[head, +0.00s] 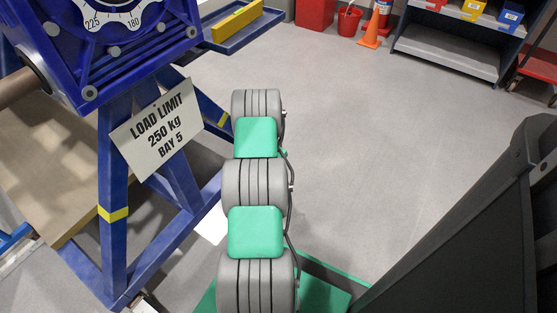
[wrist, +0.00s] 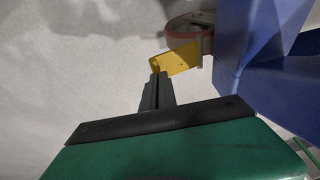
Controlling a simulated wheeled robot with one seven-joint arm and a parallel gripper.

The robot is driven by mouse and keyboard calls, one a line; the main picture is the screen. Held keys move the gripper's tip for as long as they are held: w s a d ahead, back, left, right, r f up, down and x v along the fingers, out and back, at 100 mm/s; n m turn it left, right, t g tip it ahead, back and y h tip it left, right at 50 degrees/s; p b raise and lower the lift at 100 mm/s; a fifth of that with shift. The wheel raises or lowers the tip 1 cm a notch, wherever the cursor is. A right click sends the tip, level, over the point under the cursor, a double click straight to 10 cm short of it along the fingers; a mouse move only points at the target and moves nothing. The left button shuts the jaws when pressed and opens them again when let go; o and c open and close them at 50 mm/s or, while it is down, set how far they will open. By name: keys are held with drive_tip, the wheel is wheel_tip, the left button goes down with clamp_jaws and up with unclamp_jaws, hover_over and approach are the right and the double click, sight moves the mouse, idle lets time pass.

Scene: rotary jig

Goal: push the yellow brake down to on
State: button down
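The yellow brake (wrist: 178,60) is a flat tab beside a caster wheel with a reddish rim (wrist: 186,24), under a blue frame, in the wrist view. It sticks out to the left of the wheel and looks slightly tilted. My gripper (wrist: 157,76) has its dark fingers together, with nothing seen between them. Its fingertips are at the lower left end of the brake; I cannot tell whether they touch it. In the head view, the brake and my gripper are not seen. The blue jig (head: 112,210) stands at the left there.
A load limit sign (head: 157,130) hangs on the jig's blue leg. A blue tray with a yellow bar (head: 237,20) lies behind. A red bucket (head: 348,20), an orange cone (head: 376,25) and a shelf (head: 447,50) stand at the back. The middle floor is clear.

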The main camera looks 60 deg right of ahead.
drive_tip(key=shift+s+a+f+t, duration=0.15)
drive_tip(key=shift+s+f+t, duration=0.25)
drive_tip(key=shift+f+t, duration=0.15)
drive_tip(key=shift+s+f+b, duration=0.2)
drive_tip(key=shift+f+b, duration=0.25)
drive_tip(key=shift+f, duration=0.1)
drive_tip(key=shift+s+f+b, duration=0.2)
drive_tip(key=shift+f+b, duration=0.2)
drive_tip(key=shift+f, duration=0.15)
